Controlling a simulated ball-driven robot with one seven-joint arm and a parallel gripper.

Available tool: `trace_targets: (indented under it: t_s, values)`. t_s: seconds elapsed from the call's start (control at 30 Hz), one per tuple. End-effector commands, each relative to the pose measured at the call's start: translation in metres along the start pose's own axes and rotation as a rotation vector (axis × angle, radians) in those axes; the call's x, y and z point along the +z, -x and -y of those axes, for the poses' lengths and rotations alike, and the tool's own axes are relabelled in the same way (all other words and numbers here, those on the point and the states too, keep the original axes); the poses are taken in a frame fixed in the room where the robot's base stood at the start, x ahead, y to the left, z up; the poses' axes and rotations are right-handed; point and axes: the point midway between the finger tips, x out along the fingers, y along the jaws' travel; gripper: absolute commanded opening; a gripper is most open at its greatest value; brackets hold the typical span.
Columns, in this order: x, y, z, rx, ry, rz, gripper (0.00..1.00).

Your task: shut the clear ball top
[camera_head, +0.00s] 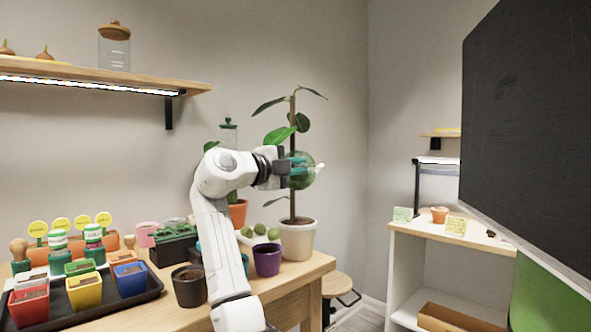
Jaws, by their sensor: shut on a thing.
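A clear, green-tinted ball top (304,181) shows at the end of my arm, in front of the tall plant's stem. My gripper (299,167), with teal fingers, is at the ball and appears shut on it. A small pale piece sticks out at the ball's right side; I cannot tell whether it is part of the ball. The gripper and arm hide the ball's left side. How far open the ball top is cannot be made out at this size.
A tall plant in a white pot (298,241) stands right behind the ball. A purple pot (267,260) and a dark pot (189,286) stand near the wooden table's front edge. A black tray (150,286) holds colored pots. A large dark panel (530,130) fills the right.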

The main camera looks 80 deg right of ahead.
Motion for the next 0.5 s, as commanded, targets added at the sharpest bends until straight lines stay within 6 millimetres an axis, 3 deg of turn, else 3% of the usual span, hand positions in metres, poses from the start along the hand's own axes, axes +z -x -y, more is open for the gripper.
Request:
trace_targets:
  t_s: [0.47,0.5]
  values:
    - [0.0011,-0.0022,-0.0016,0.000,-0.016,0.004,0.00]
    - [0.0011,-0.0022,-0.0016,0.000,-0.016,0.004,0.13]
